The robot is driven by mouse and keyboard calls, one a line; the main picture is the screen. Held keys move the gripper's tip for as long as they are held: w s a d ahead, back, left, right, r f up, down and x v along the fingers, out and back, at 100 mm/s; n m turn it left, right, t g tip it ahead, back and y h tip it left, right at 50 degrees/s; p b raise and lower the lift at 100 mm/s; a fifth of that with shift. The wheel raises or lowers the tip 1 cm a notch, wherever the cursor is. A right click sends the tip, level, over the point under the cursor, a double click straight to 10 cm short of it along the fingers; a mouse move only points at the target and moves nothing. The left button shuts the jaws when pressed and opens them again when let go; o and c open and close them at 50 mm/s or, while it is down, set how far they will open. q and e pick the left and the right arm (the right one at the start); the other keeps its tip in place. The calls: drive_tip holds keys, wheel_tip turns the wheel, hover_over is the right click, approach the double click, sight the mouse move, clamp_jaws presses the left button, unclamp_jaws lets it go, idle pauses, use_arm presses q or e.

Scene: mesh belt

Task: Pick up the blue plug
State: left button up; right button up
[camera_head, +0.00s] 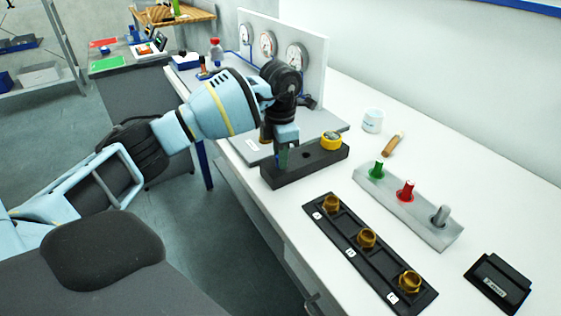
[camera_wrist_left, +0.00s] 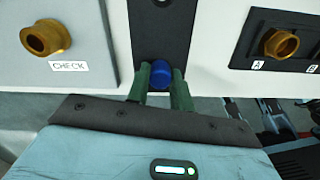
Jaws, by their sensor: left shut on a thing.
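The blue plug (camera_wrist_left: 161,76) shows in the left wrist view, between the two green fingers of my left gripper (camera_wrist_left: 161,84). The fingers are shut on it. The plug is at the end of a black block (camera_wrist_left: 158,35). I cannot tell whether the plug is still seated in the block or lifted. In the head view my left gripper (camera_head: 282,157) is over the left end of the black block (camera_head: 300,172), and the plug is hidden there. A yellow plug (camera_head: 331,140) stands at the block's other end, with a dark hole between. My right gripper is not in view.
A black rack (camera_head: 345,232) with several brass fittings lies in front. A grey holder (camera_head: 400,215) with green, red and grey plugs is to the right. A white cup (camera_head: 373,120) and a gauge panel (camera_head: 310,40) stand behind. The table's right side has free room.

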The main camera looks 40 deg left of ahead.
use_arm(q)
drive_tip(key=shift+r, duration=0.15)
clamp_jaws()
drive_tip(key=shift+r, duration=0.25)
drive_tip(key=r, duration=0.2)
drive_tip(key=shift+s+d+r, duration=0.15)
drive_tip(key=shift+d+r, duration=0.1)
drive_tip(key=shift+r, duration=0.15)
drive_tip(key=s+d+r, duration=0.1)
drive_tip(key=s+d, duration=0.8)
drive_tip(key=d, duration=0.3)
drive_tip(key=shift+d+r+b, duration=0.2)
drive_tip(key=shift+d+b, duration=0.1)
drive_tip(key=shift+b, duration=0.05)
